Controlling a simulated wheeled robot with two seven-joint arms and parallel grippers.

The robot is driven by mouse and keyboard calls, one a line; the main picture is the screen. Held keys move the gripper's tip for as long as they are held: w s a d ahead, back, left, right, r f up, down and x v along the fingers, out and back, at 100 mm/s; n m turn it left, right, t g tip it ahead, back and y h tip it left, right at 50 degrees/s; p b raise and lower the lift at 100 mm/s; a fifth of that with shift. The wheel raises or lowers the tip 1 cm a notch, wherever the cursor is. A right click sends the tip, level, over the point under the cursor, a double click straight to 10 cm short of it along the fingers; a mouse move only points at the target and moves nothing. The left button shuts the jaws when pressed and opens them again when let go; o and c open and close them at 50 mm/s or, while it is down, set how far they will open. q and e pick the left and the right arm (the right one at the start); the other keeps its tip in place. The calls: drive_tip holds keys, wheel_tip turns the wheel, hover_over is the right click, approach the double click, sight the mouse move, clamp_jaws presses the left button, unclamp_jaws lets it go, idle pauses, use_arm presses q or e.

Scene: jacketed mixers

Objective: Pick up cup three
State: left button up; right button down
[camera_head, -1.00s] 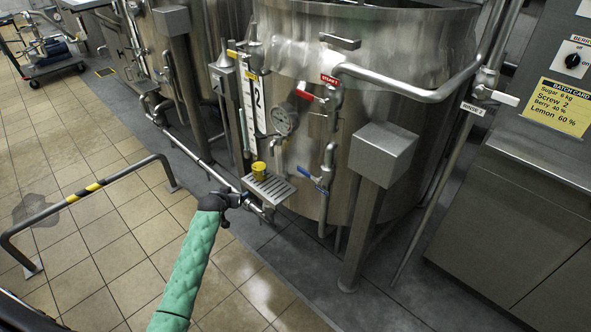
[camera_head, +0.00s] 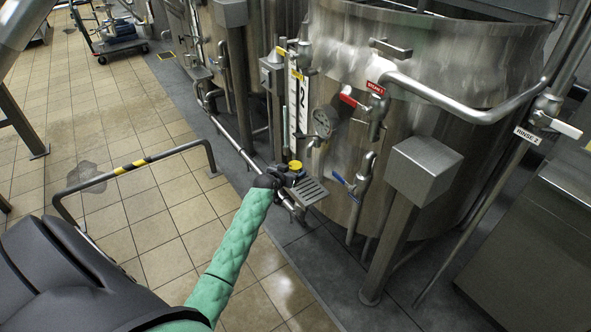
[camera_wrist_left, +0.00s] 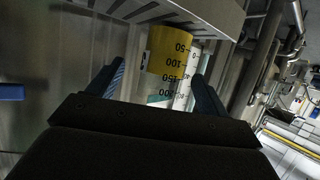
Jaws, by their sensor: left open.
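A small yellow cup (camera_head: 295,165) stands on the slotted drip tray (camera_head: 311,193) at the front of the steel vessel marked 2. I cannot read a cup number on it. My left gripper (camera_head: 287,177) is at the near side of the cup and partly covers it. My right gripper is out of view.
A dial gauge (camera_head: 322,123), a red-handled valve (camera_head: 362,103) and a blue-handled valve (camera_head: 345,181) sit close to the tray. A grey box on a post (camera_head: 425,170) stands to the right. A low rail (camera_head: 135,165) with yellow-black bands stands on the tiled floor at left.

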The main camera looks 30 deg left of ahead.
sight(291, 169)
use_arm(q)
drive_tip(key=x, duration=0.3)
drive_tip(key=shift+w+a+p, duration=0.15)
drive_tip(key=shift+a+p, duration=0.15)
drive_tip(key=shift+p, duration=0.05)
drive_tip(key=shift+w+a+f, duration=0.1)
drive_tip(key=shift+w+f, duration=0.2)
drive_tip(key=shift+w, duration=0.3)
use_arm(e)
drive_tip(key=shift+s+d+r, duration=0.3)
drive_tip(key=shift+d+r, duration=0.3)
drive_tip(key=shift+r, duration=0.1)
use_arm(q)
drive_tip(key=c, duration=1.1)
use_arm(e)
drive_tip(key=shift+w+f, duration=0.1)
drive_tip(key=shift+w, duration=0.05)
